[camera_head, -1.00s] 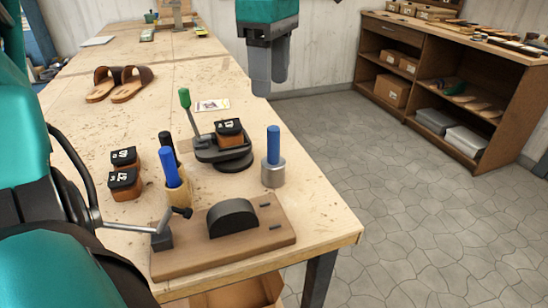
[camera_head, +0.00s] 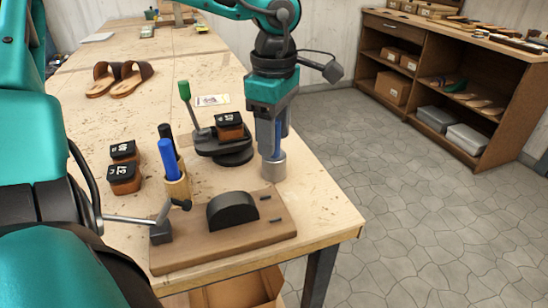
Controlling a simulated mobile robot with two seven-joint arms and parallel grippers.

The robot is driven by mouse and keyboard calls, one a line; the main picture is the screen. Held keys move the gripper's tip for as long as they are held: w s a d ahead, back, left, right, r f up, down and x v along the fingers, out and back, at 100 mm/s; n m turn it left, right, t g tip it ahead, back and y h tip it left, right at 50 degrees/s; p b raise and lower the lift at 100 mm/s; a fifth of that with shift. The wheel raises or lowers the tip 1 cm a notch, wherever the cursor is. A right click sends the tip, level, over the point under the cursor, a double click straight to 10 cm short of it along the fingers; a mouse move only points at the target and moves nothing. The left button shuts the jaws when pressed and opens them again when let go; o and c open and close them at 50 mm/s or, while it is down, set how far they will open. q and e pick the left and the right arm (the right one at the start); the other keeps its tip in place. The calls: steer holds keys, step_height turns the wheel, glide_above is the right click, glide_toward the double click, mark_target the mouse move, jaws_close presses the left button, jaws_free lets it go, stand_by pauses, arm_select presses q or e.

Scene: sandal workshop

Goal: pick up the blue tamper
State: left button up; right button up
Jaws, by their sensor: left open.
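The blue tamper (camera_head: 273,167) stands upright near the right edge of the workbench, with a blue handle and a metal cylinder base. My left gripper (camera_head: 271,150) points down over it, with its fingers around or beside the handle just above the metal base. The jaws are open. The fingers hide most of the handle, with a strip of blue showing, and I cannot tell whether they touch it. My right gripper is not in view.
A wooden holder (camera_head: 178,188) with a blue and a black handle stands to the left. A wooden board (camera_head: 215,248) with a black half-round block lies in front. A dark press-like stand (camera_head: 222,147) with a green-tipped lever is close behind and left. Sandals (camera_head: 125,80) lie farther back.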

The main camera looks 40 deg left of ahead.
arm_select(q)
steer(key=shift+c, duration=0.4)
steer(key=c, duration=0.9)
steer(key=shift+r, duration=0.1)
jaws_close()
step_height(320, 180, up, 20)
steer(key=p, duration=0.2)
